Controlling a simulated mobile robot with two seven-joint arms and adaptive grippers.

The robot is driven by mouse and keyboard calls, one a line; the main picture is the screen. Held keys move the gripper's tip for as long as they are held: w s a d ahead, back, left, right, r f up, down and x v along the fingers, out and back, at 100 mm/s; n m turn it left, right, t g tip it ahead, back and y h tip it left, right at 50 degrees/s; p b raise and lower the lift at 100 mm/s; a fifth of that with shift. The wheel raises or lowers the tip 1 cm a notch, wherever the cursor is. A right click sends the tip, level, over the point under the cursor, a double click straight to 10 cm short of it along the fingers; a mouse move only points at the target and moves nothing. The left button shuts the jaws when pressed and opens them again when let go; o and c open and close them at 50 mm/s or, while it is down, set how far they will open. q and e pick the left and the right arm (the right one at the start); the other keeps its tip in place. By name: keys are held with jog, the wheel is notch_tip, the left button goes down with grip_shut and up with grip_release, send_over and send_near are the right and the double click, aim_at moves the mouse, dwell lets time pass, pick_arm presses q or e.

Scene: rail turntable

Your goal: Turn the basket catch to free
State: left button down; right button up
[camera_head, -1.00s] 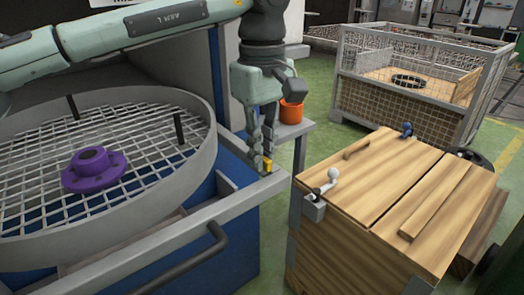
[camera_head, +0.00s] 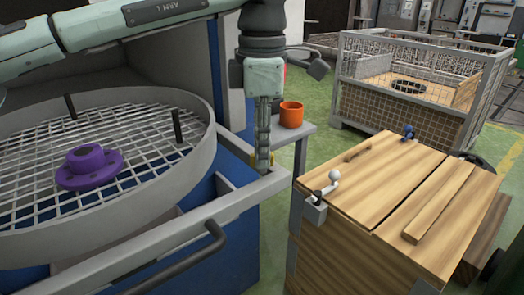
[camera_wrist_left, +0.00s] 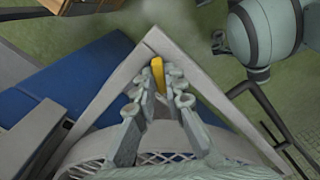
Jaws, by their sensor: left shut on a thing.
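The basket catch is a small yellow piece (camera_head: 253,160) at the corner of the grey frame around the round mesh basket (camera_head: 203,150). My left gripper (camera_head: 262,166) points down at this corner and is shut on the catch. Its fingers hide most of the catch in the head view. In the left wrist view the yellow catch (camera_wrist_left: 158,73) shows between the two fingertips (camera_wrist_left: 158,95), at the frame's corner. A purple flanged part (camera_head: 90,168) lies on the basket's mesh. My right gripper is in neither view.
An orange cup (camera_head: 291,114) stands on a small grey table behind the gripper. A wooden crate (camera_head: 335,262) with a lid and a ball-ended latch (camera_head: 333,176) stands to the right. A wire cage (camera_head: 400,118) is farther back. Green floor shows between them.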

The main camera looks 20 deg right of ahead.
pick_arm(q)
jog(key=n, duration=0.3)
jog(key=shift+n+b, duration=0.3)
jog(key=shift+b, duration=0.1)
jog(key=shift+n, duration=1)
jog(key=shift+n+b, duration=0.3)
jog(key=shift+n, duration=0.5)
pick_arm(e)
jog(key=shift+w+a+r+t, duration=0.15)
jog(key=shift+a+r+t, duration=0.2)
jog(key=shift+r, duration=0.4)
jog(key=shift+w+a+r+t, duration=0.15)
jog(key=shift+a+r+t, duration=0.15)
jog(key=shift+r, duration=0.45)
pick_arm(q)
jog(key=c, duration=1.6)
grip_release()
jog(key=shift+r, duration=0.1)
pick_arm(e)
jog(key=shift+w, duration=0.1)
